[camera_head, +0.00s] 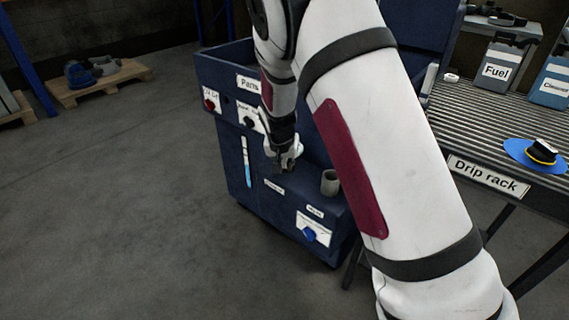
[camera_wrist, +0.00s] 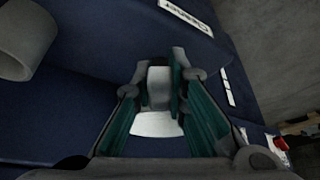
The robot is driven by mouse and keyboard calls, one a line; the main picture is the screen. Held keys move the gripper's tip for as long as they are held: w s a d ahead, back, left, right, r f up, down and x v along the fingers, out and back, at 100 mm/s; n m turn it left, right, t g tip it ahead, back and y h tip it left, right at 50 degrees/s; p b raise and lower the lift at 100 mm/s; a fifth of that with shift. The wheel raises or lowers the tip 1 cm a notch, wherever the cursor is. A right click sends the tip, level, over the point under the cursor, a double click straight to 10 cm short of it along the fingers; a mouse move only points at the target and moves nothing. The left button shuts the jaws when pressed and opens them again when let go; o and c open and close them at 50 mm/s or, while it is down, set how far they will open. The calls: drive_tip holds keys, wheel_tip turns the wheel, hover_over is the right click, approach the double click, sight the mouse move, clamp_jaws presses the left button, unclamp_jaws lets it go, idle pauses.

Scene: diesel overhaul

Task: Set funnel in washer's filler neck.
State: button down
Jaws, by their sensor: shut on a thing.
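The washer (camera_head: 235,130) is a dark blue cabinet with a lower ledge. A short grey open cylinder (camera_head: 330,182), apparently the filler neck, stands upright on the ledge; part of it shows at the upper left in the wrist view (camera_wrist: 22,38). My gripper (camera_head: 284,168) is above the ledge, left of the cylinder and apart from it. In the wrist view its fingers are shut on a small grey-white piece (camera_wrist: 158,82). Most of that piece is hidden, so I cannot tell whether it is the funnel. A "Cleaner" label (camera_wrist: 185,15) lies on the ledge nearby.
The drip rack (camera_head: 510,125) stands at the right, with a blue disc (camera_head: 516,148) and a black-and-yellow item (camera_head: 541,151) on it. A Fuel can (camera_head: 497,70) stands behind. A pallet (camera_head: 98,88) lies far left. My forearm hides part of the washer.

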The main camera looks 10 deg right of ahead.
drive_tip(key=shift+f, duration=0.5)
idle(0.5)
drive_tip(key=c, duration=1.5)
unclamp_jaws()
drive_tip(key=v, duration=1.2)
